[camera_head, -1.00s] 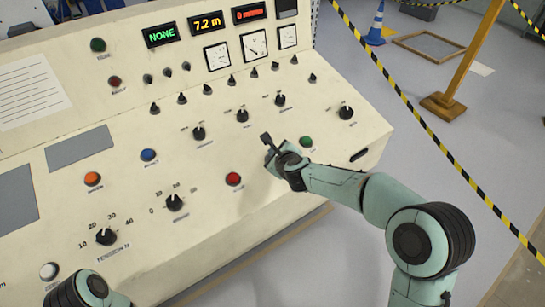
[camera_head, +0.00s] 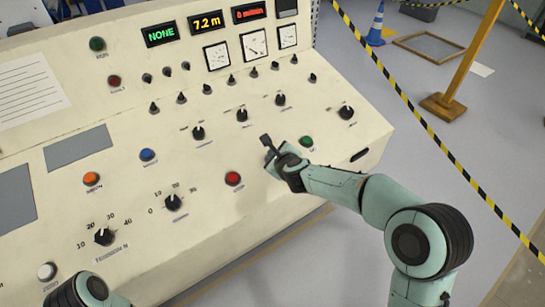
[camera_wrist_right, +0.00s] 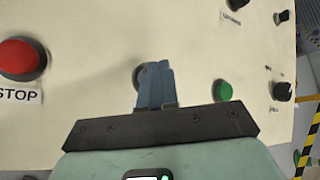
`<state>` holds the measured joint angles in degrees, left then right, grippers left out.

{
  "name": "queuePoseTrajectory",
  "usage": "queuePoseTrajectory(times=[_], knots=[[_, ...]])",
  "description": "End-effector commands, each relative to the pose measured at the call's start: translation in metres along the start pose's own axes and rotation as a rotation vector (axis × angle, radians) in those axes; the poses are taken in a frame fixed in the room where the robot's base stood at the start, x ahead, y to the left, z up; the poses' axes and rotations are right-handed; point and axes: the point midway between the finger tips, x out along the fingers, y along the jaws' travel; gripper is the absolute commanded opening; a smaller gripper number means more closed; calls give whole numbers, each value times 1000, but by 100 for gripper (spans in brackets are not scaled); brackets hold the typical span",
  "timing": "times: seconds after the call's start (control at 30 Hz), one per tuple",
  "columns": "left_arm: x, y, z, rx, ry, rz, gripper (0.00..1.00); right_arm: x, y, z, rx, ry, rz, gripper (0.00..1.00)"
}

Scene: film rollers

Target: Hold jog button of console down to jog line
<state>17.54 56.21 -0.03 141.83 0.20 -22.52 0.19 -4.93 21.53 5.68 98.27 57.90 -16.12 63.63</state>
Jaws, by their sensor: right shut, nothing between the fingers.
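The cream console (camera_head: 215,235) fills the left of the head view, its sloped panel full of knobs and buttons. My right gripper (camera_head: 268,150) is at the panel's lower right, between a red button (camera_head: 233,178) and a green button (camera_head: 306,142). In the right wrist view, its shut, empty fingers (camera_wrist_right: 155,72) point at the panel, with a dark round part (camera_wrist_right: 140,76) partly hidden behind them. I cannot tell whether they touch or press it. The red button there (camera_wrist_right: 20,58) reads STOP; the green button (camera_wrist_right: 222,90) is to the right. No jog label is legible.
Several black knobs, a blue button (camera_head: 148,155), an orange button (camera_head: 91,179) and a white button (camera_head: 46,271) surround the area. Striped tape (camera_head: 430,135) and a wooden post (camera_head: 462,60) stand to the right.

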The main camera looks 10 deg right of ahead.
Motion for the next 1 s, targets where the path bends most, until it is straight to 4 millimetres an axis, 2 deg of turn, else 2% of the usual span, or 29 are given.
queuePoseTrajectory(times=[1.0], knots=[[8, -3, 0, -1, -2, -1, 0, 7, 5, -6, 0, 1, 0, 0]])
